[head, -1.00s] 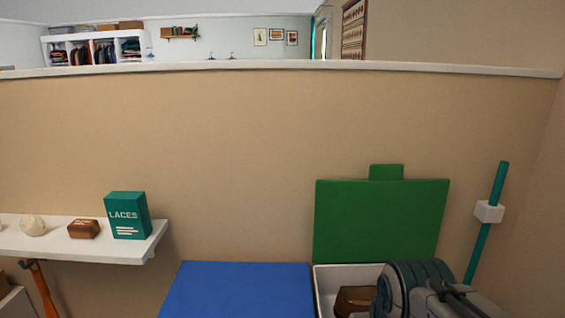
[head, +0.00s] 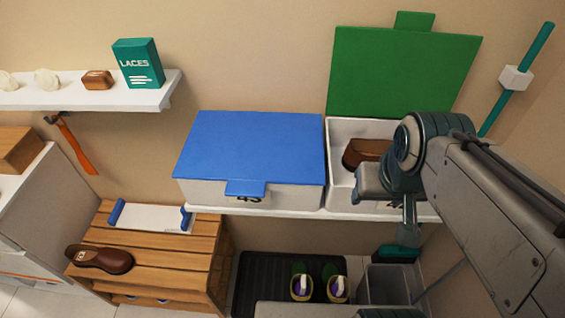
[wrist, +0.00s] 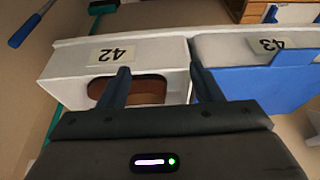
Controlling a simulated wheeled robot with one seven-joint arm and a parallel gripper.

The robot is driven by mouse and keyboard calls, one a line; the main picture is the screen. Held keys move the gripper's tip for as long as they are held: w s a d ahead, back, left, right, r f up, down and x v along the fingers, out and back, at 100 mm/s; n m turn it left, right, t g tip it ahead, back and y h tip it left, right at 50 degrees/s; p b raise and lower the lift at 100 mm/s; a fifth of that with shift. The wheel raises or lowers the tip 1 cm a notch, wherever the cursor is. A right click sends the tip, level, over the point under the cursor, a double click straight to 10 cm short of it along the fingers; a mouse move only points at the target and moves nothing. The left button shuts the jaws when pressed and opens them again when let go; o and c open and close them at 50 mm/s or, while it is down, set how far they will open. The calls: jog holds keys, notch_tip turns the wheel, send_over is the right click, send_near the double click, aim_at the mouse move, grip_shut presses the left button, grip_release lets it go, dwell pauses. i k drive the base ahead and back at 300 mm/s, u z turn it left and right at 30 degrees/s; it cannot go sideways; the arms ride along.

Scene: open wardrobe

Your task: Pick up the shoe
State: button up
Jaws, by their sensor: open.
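A brown shoe (head: 100,260) lies on the slatted wooden bench at lower left in the head view. Another brown item, seemingly a shoe (head: 362,152), is inside the open white box (head: 338,185) with the raised green lid. In the head view my arm hides part of the open box.
A box with a closed blue lid (head: 250,145) stands left of the open box. A shelf (head: 150,98) holds a green laces box (head: 138,63). Below are a dark mat (head: 265,280) with small shoes and a grey bin (head: 390,285).

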aim_at(114, 261)
jog(key=u, duration=0.4)
jog(key=k, duration=0.5)
jog(key=u, duration=1)
jog(key=k, duration=0.85)
jog(key=u, duration=0.25)
jog(key=i, duration=1.15)
jog(key=u, duration=1.5)
jog(key=i, duration=1.55)
